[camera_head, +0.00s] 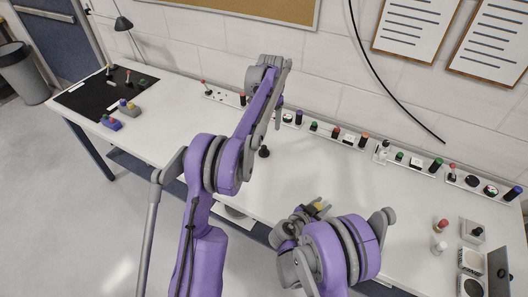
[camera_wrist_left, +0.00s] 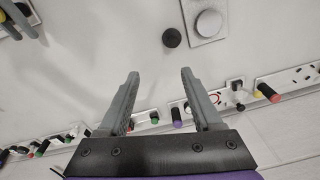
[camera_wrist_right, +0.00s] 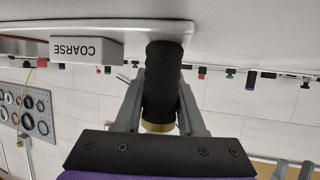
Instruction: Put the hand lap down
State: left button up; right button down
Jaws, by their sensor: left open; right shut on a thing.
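My right gripper (camera_wrist_right: 160,78) is shut on a dark, rough cylinder with a brass-coloured end near the palm, which I take as the hand lap (camera_wrist_right: 163,98). The lap's far end meets a white surface in the right wrist view; I cannot tell whether it touches. A white block marked COARSE (camera_wrist_right: 87,50) is just left of it. In the head view my right gripper (camera_head: 312,211) is low over the bench front, mostly hidden by my arm, with a small yellow part showing. My left gripper (camera_wrist_left: 158,73) is open and empty, also over the bench in the head view (camera_head: 277,118).
A black knob (camera_head: 264,151) stands on the white bench (camera_head: 330,172) near my left gripper. Panels with several coloured knobs (camera_head: 342,135) line the wall edge. A black mat (camera_head: 98,98) lies at far left. Small items, including a red-topped one (camera_head: 442,226), stand at right. The bench middle is largely clear.

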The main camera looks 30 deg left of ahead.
pick_arm(q)
send_over(264, 146)
notch_tip(264, 146, down, 4)
jog(key=shift+g, duration=0.4)
jog(key=f, duration=0.8)
jog(key=shift+w+f, duration=0.15)
jog(key=shift+w, duration=0.1)
jog(key=f, duration=0.5)
jog(key=shift+s+f, duration=0.1)
jog(key=shift+s, duration=0.2)
grip_shut()
